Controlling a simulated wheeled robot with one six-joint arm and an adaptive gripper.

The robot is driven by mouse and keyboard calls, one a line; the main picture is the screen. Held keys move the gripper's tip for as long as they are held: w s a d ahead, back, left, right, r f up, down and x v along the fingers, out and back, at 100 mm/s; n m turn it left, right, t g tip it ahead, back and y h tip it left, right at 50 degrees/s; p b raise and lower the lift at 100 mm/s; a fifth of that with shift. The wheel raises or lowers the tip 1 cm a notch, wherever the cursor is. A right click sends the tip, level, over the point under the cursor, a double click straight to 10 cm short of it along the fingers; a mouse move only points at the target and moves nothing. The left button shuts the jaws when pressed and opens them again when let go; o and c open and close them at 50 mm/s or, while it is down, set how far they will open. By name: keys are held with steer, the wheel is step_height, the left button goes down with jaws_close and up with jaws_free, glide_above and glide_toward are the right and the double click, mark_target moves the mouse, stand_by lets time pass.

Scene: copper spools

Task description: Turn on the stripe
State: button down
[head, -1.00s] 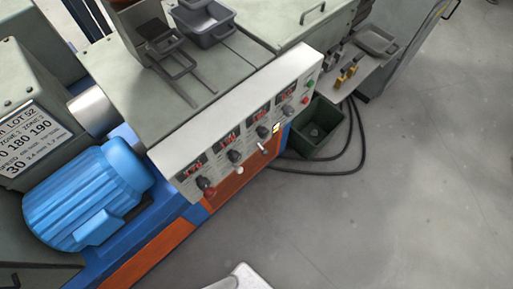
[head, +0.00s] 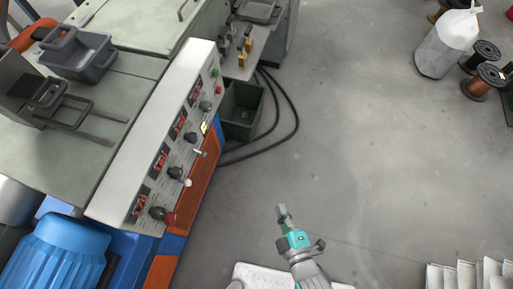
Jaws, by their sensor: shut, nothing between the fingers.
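The pale control panel (head: 150,125) slants along the front edge of the machine at left in the head view. It carries several red lit displays (head: 160,160) and a row of black knobs (head: 176,173). Along its lower edge are a red knob (head: 171,218), a white knob (head: 187,182), a silver lever (head: 200,153) and a small yellow piece (head: 204,128). A green button (head: 214,73) and a red button (head: 219,90) are at its far end. No label naming the stripe is readable. My gripper (head: 282,211) is shut and empty over open floor, right of the panel and apart from it.
A green bin (head: 241,112) and looped black cables (head: 291,128) lie on the floor beyond the panel. A white sack (head: 447,45) and wire spools (head: 484,80) stand at upper right. Bare floor fills the middle.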

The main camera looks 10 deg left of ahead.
steer(key=w+a+f+n+g+y, duration=0.1)
steer(key=w+a+n, duration=0.1)
steer(key=a+n, duration=0.3)
steer(key=w+a+f+n+g+y, duration=0.1)
steer(key=w+a+n+y, duration=0.15)
steer(key=a, duration=0.55)
steer(key=n+g, duration=0.2)
steer(key=n, duration=0.4)
glide_toward(199, 152)
steer(key=s+f, duration=0.2)
steer(key=s, duration=0.1)
steer(key=shift+d+m+y, duration=0.25)
steer(key=shift+d, duration=0.2)
steer(key=shift+t, duration=0.3)
steer(key=x, duration=1)
steer(key=shift+f, duration=0.1)
